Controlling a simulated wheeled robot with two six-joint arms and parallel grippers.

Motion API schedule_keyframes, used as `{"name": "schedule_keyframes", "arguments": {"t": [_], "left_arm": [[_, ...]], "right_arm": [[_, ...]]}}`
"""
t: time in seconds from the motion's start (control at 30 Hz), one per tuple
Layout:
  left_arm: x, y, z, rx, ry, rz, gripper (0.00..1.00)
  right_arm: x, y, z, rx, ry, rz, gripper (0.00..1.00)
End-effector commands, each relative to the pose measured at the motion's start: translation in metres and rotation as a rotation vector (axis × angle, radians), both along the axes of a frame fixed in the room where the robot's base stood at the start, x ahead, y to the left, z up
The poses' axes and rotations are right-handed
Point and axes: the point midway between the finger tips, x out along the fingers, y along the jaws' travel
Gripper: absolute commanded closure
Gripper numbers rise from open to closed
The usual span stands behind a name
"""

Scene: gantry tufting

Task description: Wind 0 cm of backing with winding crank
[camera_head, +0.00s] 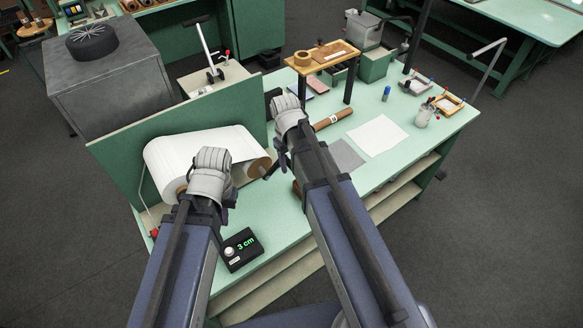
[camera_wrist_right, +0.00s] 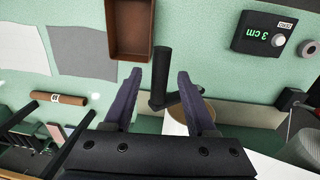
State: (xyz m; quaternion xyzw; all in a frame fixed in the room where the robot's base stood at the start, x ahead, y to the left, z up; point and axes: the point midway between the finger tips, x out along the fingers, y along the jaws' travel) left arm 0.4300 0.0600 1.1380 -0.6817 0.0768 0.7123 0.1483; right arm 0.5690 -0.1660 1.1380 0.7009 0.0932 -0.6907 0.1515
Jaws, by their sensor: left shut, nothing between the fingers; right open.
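The white backing roll (camera_head: 200,150) lies on the bench in front of a green upright panel, its brown core end facing right. The black winding crank (camera_head: 269,171) is at that end, partly hidden by my right arm. In the right wrist view, the crank's upright grip (camera_wrist_right: 161,72) stands between the two fingers of my open right gripper (camera_wrist_right: 160,78), with gaps at both sides. The counter box (camera_head: 240,249) reads 3 cm; it also shows in the wrist view (camera_wrist_right: 264,34). My left gripper (camera_head: 228,198) is shut and empty above the roll's front, its fingertips mostly hidden.
A brown open tray (camera_wrist_right: 129,30) lies near the crank. A grey sheet (camera_head: 346,154), a white sheet (camera_head: 377,135) and a brown tube (camera_head: 333,119) lie farther right. A small wooden stand (camera_head: 322,56) is behind. The green panel (camera_head: 120,165) borders the roll.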

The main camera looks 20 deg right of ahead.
Motion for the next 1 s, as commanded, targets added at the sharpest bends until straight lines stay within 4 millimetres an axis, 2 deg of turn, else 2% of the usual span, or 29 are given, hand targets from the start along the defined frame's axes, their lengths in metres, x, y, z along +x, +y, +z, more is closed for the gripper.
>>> {"name": "schedule_keyframes", "arguments": {"t": [0.3, 0.8, 1.0], "left_arm": [[0.0001, 0.0, -0.0021, 0.0, 0.0, 0.0, 1.0], [0.0, 0.0, -0.0022, 0.0, 0.0, 0.0, 1.0], [0.0, 0.0, -0.0022, 0.0, 0.0, 0.0, 1.0]], "right_arm": [[0.0, -0.0004, -0.0022, 0.0, 0.0, 0.0, 0.44], [0.0001, -0.0003, -0.0022, 0.0, 0.0, 0.0, 1.0], [0.0001, -0.0002, -0.0023, 0.0, 0.0, 0.0, 1.0]]}}
